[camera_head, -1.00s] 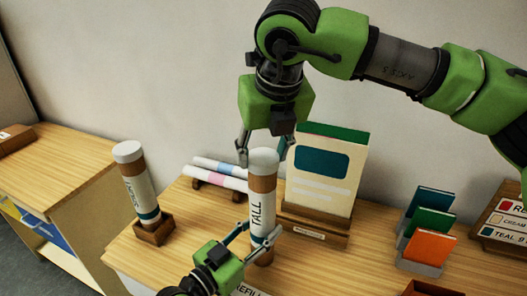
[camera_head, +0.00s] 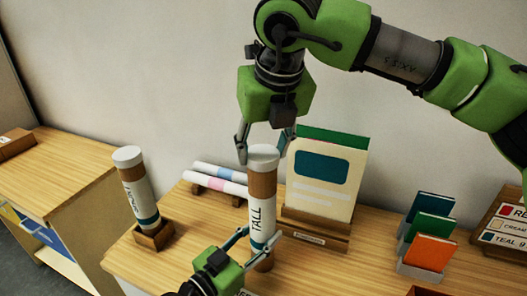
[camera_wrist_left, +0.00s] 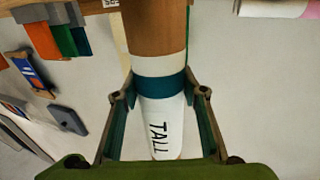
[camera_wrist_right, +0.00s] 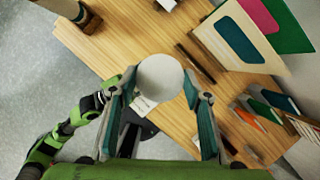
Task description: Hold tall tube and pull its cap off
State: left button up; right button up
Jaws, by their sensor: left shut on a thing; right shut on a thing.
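The tall tube (camera_head: 262,212) stands upright near the front of the table, with a white label reading "TALL", a teal band and brown card. Its white cap (camera_head: 263,157) is at the top, above a brown stretch of tube. My left gripper (camera_head: 260,237) is shut around the lower tube; in the left wrist view its fingers flank the label (camera_wrist_left: 160,120). My right gripper (camera_head: 264,148) reaches down from above and is shut on the cap. In the right wrist view the round cap (camera_wrist_right: 160,80) sits between its fingers. Whether the cap is clear of the tube cannot be told.
A shorter capped tube (camera_head: 134,182) stands in a wooden holder (camera_head: 154,237) at the left. Behind are rolled papers (camera_head: 218,180) and an upright board (camera_head: 318,178). Coloured cards (camera_head: 431,250) stand at the right, beside a label rack (camera_head: 505,232). A second table (camera_head: 65,170) is at the left.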

aim_at(260, 148)
jog(key=shift+r, duration=0.1)
jog(key=shift+r, duration=1.95)
pick_arm(q)
jog(key=o, duration=1.7)
jog(key=v, duration=1.2)
